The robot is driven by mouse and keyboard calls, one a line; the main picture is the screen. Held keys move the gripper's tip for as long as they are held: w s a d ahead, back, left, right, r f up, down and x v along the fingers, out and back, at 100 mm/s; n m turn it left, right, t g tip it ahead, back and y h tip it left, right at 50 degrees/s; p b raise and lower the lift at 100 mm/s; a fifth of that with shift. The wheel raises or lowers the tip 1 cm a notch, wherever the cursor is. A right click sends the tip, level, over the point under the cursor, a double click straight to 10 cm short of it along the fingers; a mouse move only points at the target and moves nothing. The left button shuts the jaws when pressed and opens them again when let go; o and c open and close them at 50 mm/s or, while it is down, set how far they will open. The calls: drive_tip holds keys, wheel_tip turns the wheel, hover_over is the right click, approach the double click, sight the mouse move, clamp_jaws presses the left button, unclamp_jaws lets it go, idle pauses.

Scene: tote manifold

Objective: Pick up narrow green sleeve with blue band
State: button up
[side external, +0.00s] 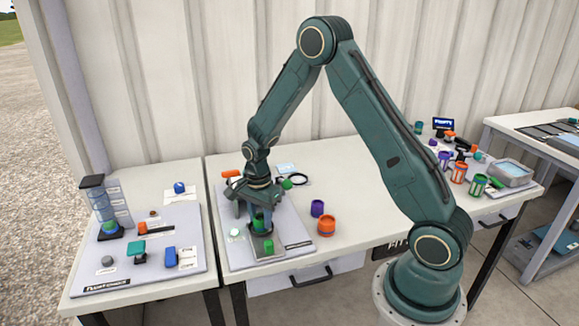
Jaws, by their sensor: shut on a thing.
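My gripper (260,222) points down over the grey board on the middle table. It is shut on a green piece (258,223), which shows between the fingers and looks like the narrow green sleeve. The fingers cover much of it, and I cannot make out a blue band. I cannot tell whether it touches the surface below. A smaller green piece (268,246) sits just in front of the gripper on a grey plate.
A purple cup (317,208) and an orange cup (326,226) stand right of the gripper. A round white piece (234,232) lies to its left. The left board (185,215) holds several small parts and a clear column (103,203). More cups and tools crowd the far right.

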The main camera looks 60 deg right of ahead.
sight(260, 216)
drive_tip(key=shift+r, duration=0.15)
wheel_tip(260, 216, up, 20)
idle(0.7)
drive_tip(key=shift+d, duration=0.1)
idle(0.4)
drive_tip(key=w+d+f, duration=0.1)
drive_tip(key=d+f, duration=0.3)
drive_tip(key=d, duration=0.6)
drive_tip(key=w+d+f, duration=0.1)
drive_tip(key=d+f, duration=0.4)
drive_tip(key=d, duration=0.5)
drive_tip(key=w+d+f, duration=0.1)
drive_tip(key=d+f, duration=0.3)
drive_tip(key=d, duration=0.6)
drive_tip(key=shift+f, duration=0.4)
drive_tip(key=shift+w+f, duration=0.1)
drive_tip(key=shift+f, duration=0.1)
drive_tip(key=shift+f, duration=3.75)
